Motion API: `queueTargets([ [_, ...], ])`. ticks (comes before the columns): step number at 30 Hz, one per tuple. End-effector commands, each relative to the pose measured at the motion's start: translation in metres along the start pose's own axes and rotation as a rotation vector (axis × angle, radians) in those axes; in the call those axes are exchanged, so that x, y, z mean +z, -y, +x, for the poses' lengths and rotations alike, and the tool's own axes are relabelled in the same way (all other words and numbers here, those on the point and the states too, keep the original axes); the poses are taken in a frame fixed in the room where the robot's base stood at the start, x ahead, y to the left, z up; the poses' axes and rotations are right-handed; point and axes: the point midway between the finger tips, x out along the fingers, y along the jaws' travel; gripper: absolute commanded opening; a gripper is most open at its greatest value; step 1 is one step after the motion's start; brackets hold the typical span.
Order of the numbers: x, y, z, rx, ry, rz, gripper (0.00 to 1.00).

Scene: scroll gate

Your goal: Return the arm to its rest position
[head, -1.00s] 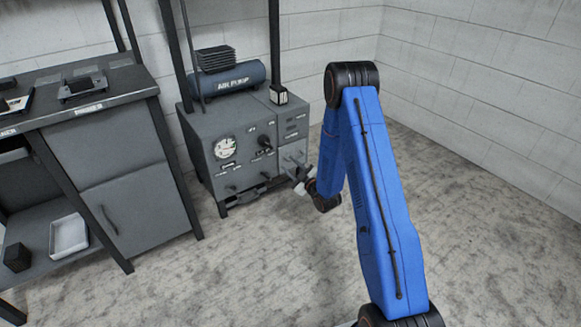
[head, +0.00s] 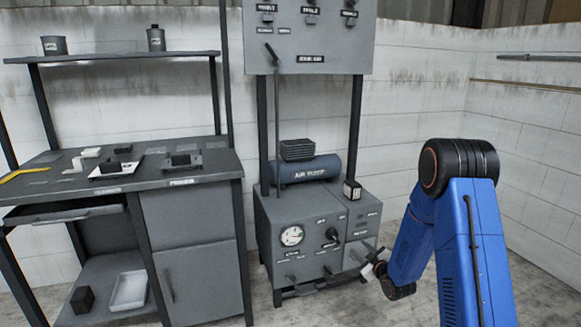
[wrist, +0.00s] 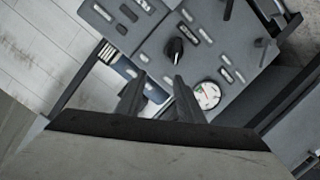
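My blue arm (head: 465,255) rises at the right of the head view, bent at a black elbow joint. Its forearm slopes down and away to the left. My gripper shows in the wrist view (wrist: 157,88) as two dark fingers standing apart with nothing between them. In the head view the gripper end is small and partly hidden, close to the right front of the grey pump cabinet (head: 290,225). I cannot tell whether it touches the cabinet. The cabinet's round gauge (head: 291,235) and black knob (wrist: 176,49) are in view.
An air pump tank (head: 308,170) lies on the cabinet, below an upright panel (head: 310,40). A workbench (head: 200,165) with an open drawer (head: 65,212) and a white tray (head: 128,291) on its lower shelf stands at left. A wall rail (head: 540,57) is at right.

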Motion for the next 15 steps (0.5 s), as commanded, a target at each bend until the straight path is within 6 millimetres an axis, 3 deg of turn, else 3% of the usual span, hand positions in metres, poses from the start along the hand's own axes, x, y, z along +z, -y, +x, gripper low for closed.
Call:
queueTargets([
  [1, -0.012, -0.008, -0.005, 0.0, 0.018, 0.003, 0.34],
  [8, -0.044, -0.034, -0.034, -0.011, 0.136, 0.041, 0.34],
  [15, -0.076, -0.055, -0.076, -0.016, 0.256, 0.096, 0.34],
])
